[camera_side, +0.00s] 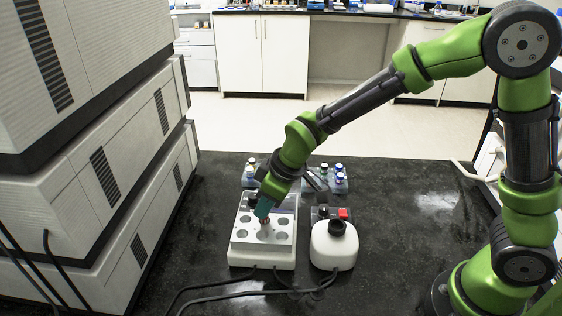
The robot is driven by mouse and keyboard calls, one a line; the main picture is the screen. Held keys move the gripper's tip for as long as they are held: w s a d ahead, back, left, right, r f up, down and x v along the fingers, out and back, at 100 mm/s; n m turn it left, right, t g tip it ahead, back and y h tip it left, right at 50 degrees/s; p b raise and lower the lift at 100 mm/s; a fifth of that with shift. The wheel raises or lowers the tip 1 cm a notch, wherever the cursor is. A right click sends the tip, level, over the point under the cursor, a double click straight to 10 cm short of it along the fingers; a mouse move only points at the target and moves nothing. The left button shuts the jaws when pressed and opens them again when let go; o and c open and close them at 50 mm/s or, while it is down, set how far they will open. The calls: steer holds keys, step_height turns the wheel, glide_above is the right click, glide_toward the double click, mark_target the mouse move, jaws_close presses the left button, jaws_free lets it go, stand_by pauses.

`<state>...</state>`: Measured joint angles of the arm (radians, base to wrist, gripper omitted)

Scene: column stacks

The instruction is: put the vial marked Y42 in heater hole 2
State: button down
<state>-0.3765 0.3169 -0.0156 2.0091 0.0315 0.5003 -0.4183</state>
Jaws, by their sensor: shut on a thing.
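The heater (261,256) is a white box with a grey top plate that has two rows of round holes. My gripper (264,219) points down over the back row of the heater, near its middle hole. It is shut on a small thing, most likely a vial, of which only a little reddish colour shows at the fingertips. I cannot read any Y42 mark or hole number at this size. Whether the held vial's lower end is above or inside a hole cannot be told. The front-row holes look empty.
Behind the heater stand two racks with capped vials, one at the left (247,182) partly behind my arm and one at the right (341,187). A white device with a black top (334,250) stands right of the heater. Cables run along the front; stacked instruments (110,190) fill the left.

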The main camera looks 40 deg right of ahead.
steer(key=shift+f, duration=0.15)
steer(key=shift+f, duration=0.55)
steer(key=c, duration=0.6)
jaws_free()
steer(key=shift+r, duration=0.1)
steer(key=shift+r, duration=2.95)
